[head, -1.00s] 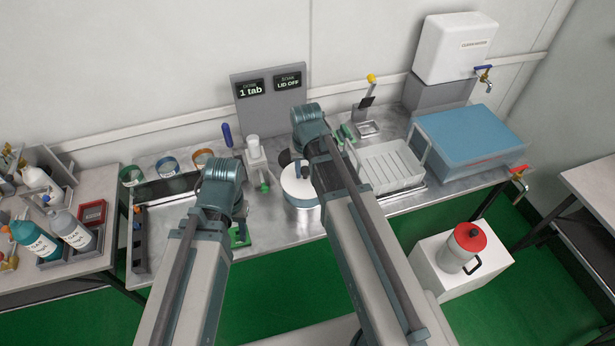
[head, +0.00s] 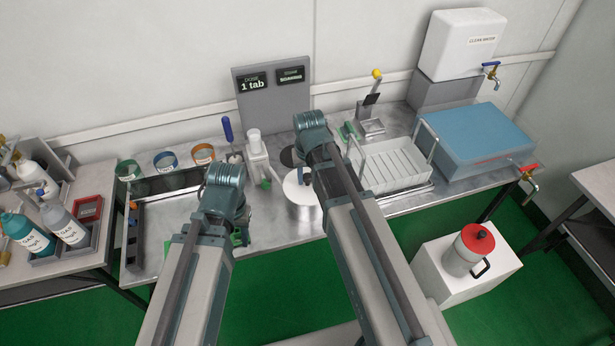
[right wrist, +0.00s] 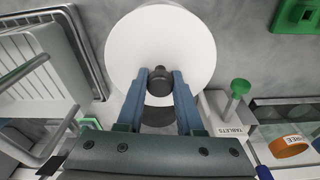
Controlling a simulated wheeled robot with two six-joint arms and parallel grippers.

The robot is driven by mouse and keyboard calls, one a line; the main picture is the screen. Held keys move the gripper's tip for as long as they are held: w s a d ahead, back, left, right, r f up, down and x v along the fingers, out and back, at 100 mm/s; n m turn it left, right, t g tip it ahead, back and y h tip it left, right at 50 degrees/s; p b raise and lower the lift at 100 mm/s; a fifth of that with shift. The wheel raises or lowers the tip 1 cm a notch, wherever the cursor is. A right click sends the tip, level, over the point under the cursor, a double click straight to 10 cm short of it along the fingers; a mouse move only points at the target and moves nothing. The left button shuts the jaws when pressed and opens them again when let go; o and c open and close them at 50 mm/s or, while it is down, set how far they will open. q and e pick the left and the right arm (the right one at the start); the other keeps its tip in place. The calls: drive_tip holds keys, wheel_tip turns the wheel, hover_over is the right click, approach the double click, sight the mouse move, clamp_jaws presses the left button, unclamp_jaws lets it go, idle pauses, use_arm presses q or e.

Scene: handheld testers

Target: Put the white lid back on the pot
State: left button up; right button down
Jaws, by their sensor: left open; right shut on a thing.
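The white lid (head: 293,190) is a round disc with a dark knob, lying over the pot's place on the steel bench in the head view. My right gripper (head: 304,176) is above it. In the right wrist view, the fingers (right wrist: 159,80) are shut on the knob of the lid (right wrist: 132,45). The right display (head: 290,75) seems to read "SOAKING". My left gripper (head: 238,222) is open, partly hidden by its own wrist, at the bench's front, left of the lid.
A white dispenser (head: 255,150) and a dark disc (head: 288,157) are behind the lid. Three coloured rings (head: 166,161) lie at the back left.

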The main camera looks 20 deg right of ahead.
sight(308, 182)
drive_tip(key=c, duration=0.5)
unclamp_jaws()
drive_tip(key=shift+c, duration=0.2)
drive_tip(key=shift+r, duration=0.15)
wheel_tip(308, 182, up, 13)
drive_tip(key=s+p, duration=0.1)
drive_tip(key=p, duration=1.2)
drive_tip(key=s+a+n+g+h, duration=0.1)
drive_tip(key=s+a+n, duration=0.4)
drive_tip(key=s+a, duration=0.5)
drive_tip(key=s, duration=0.3)
drive_tip(key=shift+s+a+f+g, duration=0.15)
drive_tip(key=shift+a+f+g, duration=0.15)
drive_tip(key=shift+f, duration=0.1)
